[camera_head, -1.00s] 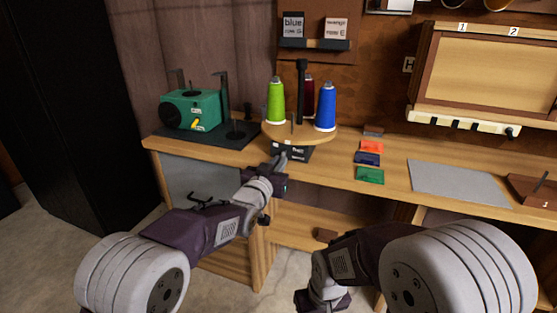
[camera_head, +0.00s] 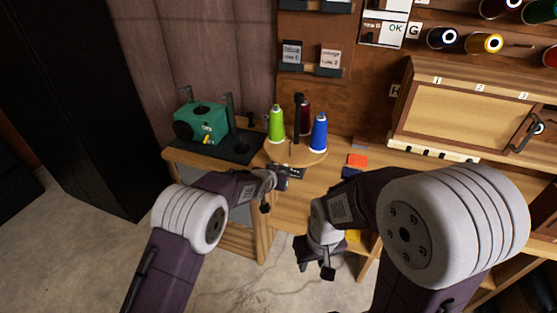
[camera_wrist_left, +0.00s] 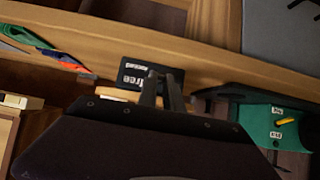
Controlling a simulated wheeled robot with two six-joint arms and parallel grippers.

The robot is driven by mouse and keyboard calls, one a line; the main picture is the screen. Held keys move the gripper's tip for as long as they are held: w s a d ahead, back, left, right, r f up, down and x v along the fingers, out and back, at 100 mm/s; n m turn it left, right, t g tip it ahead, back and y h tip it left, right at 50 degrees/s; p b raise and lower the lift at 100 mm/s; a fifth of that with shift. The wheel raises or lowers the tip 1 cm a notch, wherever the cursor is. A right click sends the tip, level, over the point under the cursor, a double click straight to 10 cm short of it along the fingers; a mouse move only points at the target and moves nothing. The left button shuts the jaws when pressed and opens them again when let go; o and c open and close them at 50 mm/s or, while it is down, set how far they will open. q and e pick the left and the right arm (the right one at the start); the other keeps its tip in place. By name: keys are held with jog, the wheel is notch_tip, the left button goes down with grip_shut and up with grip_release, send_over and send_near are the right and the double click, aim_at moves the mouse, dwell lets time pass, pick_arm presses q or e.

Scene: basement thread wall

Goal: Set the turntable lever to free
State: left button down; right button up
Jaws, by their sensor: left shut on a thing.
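The turntable (camera_head: 276,156) is a round wooden disc on the bench carrying a green, a dark red and a blue thread spool around a black post. A black label plate (camera_head: 297,172) lies at its front edge. In the left wrist view the plate (camera_wrist_left: 132,72) bears white labels, one seeming to read "free". My left gripper (camera_head: 281,181) is at the plate; its narrow fingers (camera_wrist_left: 162,82) are nearly together over the plate's edge, shut on what seems to be the lever, mostly hidden between them. My right gripper (camera_head: 320,264) hangs low before the bench, away from the turntable.
A green machine (camera_head: 203,122) on a black base stands left of the turntable. An orange card (camera_head: 357,160) lies to its right. A wooden cabinet (camera_head: 462,98) and racked spools are at the right. A tall black cabinet (camera_head: 70,90) stands at the left.

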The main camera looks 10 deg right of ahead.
pick_arm(q)
jog(key=shift+w+d+r+g+y+p, duration=0.1)
jog(key=shift+w+r+g+y+p, duration=0.25)
jog(key=shift+p, duration=3.75)
jog(key=shift+w+d+r+g+y+p, duration=0.15)
jog(key=shift+r+g+y+p, duration=0.4)
jog(key=shift+p, duration=3.5)
jog(key=shift+a+p, duration=0.1)
jog(key=shift+p, duration=0.45)
jog(key=shift+f+g, duration=0.2)
jog(key=shift+g, duration=0.1)
jog(key=c, duration=1.5)
grip_release()
jog(key=shift+s, duration=0.1)
jog(key=shift+s+p, duration=0.15)
jog(key=shift+p, duration=0.15)
